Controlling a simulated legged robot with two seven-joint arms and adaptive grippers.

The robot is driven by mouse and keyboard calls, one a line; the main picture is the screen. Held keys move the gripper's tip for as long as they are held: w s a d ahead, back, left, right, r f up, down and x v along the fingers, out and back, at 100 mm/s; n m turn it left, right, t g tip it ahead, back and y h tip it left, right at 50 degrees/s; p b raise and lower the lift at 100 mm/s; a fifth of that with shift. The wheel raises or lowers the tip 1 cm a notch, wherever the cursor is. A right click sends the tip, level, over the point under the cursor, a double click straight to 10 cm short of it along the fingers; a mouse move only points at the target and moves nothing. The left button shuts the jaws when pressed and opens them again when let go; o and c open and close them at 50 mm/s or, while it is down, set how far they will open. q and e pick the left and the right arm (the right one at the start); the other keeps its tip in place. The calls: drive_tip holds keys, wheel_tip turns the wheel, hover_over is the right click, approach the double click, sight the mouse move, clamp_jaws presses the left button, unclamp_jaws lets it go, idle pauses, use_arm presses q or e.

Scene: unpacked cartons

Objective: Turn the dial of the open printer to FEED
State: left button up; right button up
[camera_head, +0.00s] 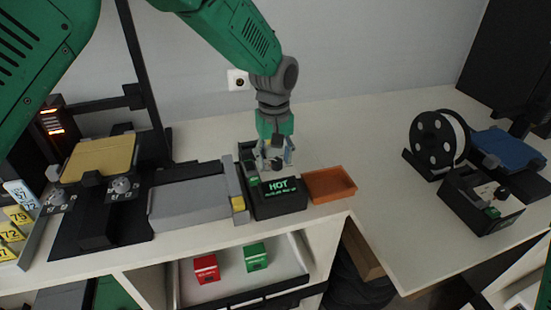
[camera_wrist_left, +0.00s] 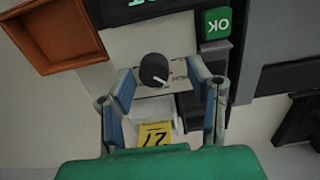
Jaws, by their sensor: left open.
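The dark printer (camera_head: 280,204) with the lit HOT display stands on the bench below my left gripper (camera_head: 276,163). In the left wrist view its dial (camera_wrist_left: 154,69) is a round black knob with a white pointer line toward the picture's lower right. My left gripper is open, its two blue-grey fingers pointing at the dial from either side, with gaps; contact is not visible. A green OK button (camera_wrist_left: 216,23) is at the upper right of the dial. A yellow label (camera_wrist_left: 155,134) lies in a pale recess between the fingers. FEED lettering is not readable. My right gripper is out of view.
An orange tray (camera_head: 330,184) sits right beside the printer. A second dark box (camera_head: 482,212) stands on the right table near a filament spool (camera_head: 438,139). Red and green boxes sit below.

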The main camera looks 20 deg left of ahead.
use_arm(q)
drive_tip(key=shift+w+f, duration=0.1)
drive_tip(key=shift+f, duration=0.2)
drive_tip(key=shift+d, duration=0.35)
drive_tip(key=shift+d+r, duration=0.1)
drive_tip(key=shift+d, duration=0.05)
clamp_jaws()
drive_tip(key=shift+a, duration=0.3)
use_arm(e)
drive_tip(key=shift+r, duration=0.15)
